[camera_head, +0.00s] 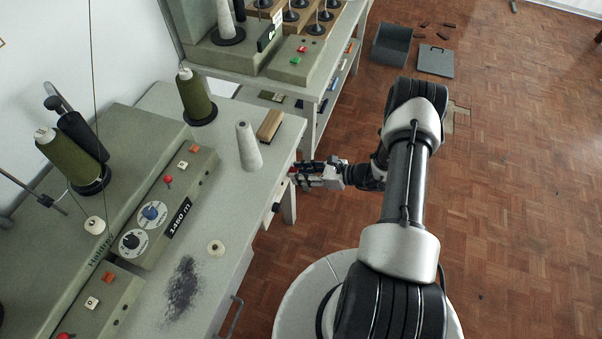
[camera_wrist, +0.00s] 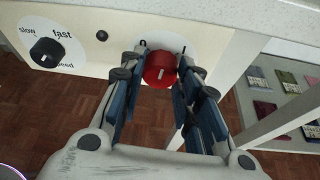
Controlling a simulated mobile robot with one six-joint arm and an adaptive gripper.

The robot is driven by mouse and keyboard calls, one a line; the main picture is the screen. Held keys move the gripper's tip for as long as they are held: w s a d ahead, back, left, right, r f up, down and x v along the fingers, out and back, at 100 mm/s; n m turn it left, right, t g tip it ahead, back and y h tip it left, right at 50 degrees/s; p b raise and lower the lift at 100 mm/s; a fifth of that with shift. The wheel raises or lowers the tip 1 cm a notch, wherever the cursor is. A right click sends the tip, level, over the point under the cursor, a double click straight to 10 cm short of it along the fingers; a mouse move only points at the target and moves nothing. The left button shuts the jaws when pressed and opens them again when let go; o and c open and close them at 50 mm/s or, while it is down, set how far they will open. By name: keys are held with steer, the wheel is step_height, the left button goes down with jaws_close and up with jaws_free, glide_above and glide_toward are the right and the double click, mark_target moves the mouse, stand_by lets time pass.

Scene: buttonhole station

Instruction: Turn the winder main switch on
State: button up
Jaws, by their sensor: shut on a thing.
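A red rotary knob (camera_wrist: 160,68) with a short white mark sits on a pale round plate on the table's front panel (camera_wrist: 120,56). In the wrist view the white mark runs nearly upright. My gripper (camera_wrist: 163,80) has its blue-padded fingers on either side of the knob and is shut on it. In the head view my gripper (camera_head: 302,175) is at the table's front edge near the right corner. A bit of red shows at its fingertips there, but the knob is mostly hidden.
A black speed dial (camera_wrist: 46,53) marked slow and fast is left of the knob. A white cone (camera_head: 249,147) and a wooden-backed brush (camera_head: 269,125) stand on the table (camera_head: 212,285) above my gripper. A table leg is close on the right in the wrist view (camera_wrist: 237,75).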

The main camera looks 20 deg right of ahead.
steer(key=shift+w+d+f+m+g+y, duration=0.1)
steer(key=shift+m+g+y, duration=0.5)
steer(key=shift+m, duration=0.75)
steer(key=shift+w+d+f+m+g+y, duration=0.1)
steer(key=shift+m+g+y, duration=0.2)
steer(key=shift+m+y, duration=0.8)
steer(key=shift+m+h, duration=0.3)
steer(key=shift+m, duration=0.05)
steer(key=o, duration=1.1)
steer(key=shift+d, duration=0.1)
steer(key=v, duration=1.2)
